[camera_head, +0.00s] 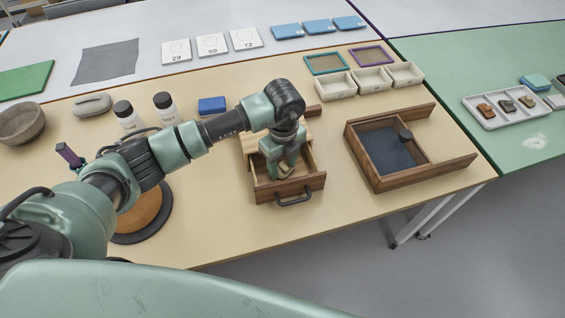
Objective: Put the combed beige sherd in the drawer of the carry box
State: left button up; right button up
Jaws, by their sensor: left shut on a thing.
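The carry box (251,143) is a wooden box in the middle of the beige table, partly hidden by my left arm. Its drawer (312,183) is pulled out toward me, with a dark handle (294,197) on its front. My left gripper (284,172) points down inside the drawer's outline and is shut on a small beige piece, apparently the combed beige sherd (286,175). The fingers hide most of it, and its combing is too small to make out. I cannot tell whether it touches the drawer floor. My right gripper is not in view.
A wooden tray (439,164) with a dark lining stands to the right. White bins (372,82) stand behind it. Table in front of the drawer is clear.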

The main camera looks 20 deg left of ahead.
aim_at(283, 168)
pick_arm(q)
jog(key=o, duration=1.4)
jog(key=shift+f, duration=0.1)
jog(key=shift+c, duration=0.2)
notch_tip(283, 168, up, 12)
jog(key=b, duration=0.1)
jog(key=shift+r+b, duration=0.2)
jog(key=shift+b, duration=0.1)
jog(key=shift+s+d+f, duration=0.1)
